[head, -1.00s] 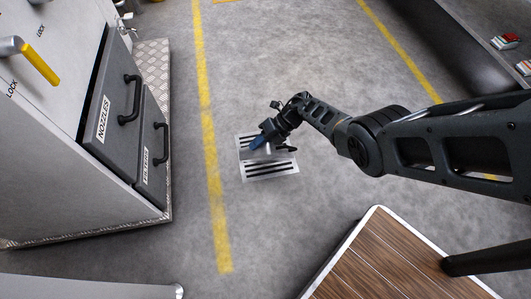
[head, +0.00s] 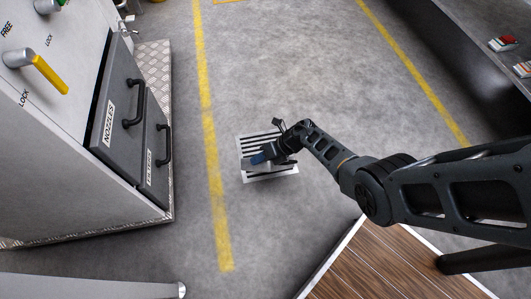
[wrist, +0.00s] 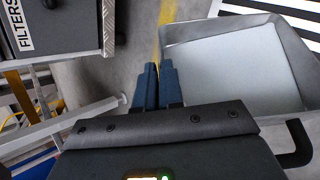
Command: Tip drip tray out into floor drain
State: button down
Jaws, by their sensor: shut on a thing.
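The floor drain (head: 250,177) is a pale square plate with black slots on the grey floor. My gripper (head: 259,159) is over it, its blue fingers low above the slots. In the wrist view my gripper (wrist: 157,84) is shut at the near left edge of the drip tray (wrist: 283,105), a grey metal pan with raised walls and a black handle at its near right. The tray's inside looks smooth and pale; I cannot tell whether liquid lies in it. The drain's stripes (wrist: 272,12) show beyond the tray. In the head view my gripper and arm largely hide the tray.
A cabinet with two drawers (head: 125,110) stands at the left on a checker-plate base, with a yellow lever (head: 50,75) above. A yellow floor line (head: 207,125) runs between cabinet and drain. The floor beyond the drain is clear.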

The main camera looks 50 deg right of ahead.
aim_at(253, 170)
jog(key=shift+s+a+f+n+t+h+b, duration=0.45)
jog(key=shift+s+a+f+b, duration=0.35)
jog(key=shift+f, duration=0.3)
jog(key=shift+s+a+f+n+t+h+b, duration=0.7)
jog(key=shift+s+a+f+t+b, duration=0.25)
jog(key=shift+s+a+f, duration=0.55)
jog(key=shift+s+a+f+n+t+h+b, duration=0.55)
jog(key=shift+s+a+f+n+t+b, duration=0.35)
jog(key=shift+s+a+f, duration=0.6)
jog(key=shift+s+a+f+n+t+h+b, duration=0.65)
jog(key=shift+s+a+f+t+b, duration=0.5)
jog(key=shift+f, duration=0.65)
jog(key=shift+s+a+f, duration=0.15)
jog(key=shift+a+f, duration=0.2)
jog(key=shift+f, duration=0.1)
jog(key=shift+s+d+f+n, duration=0.1)
jog(key=shift+s+f+n, duration=0.2)
jog(key=shift+n, duration=0.1)
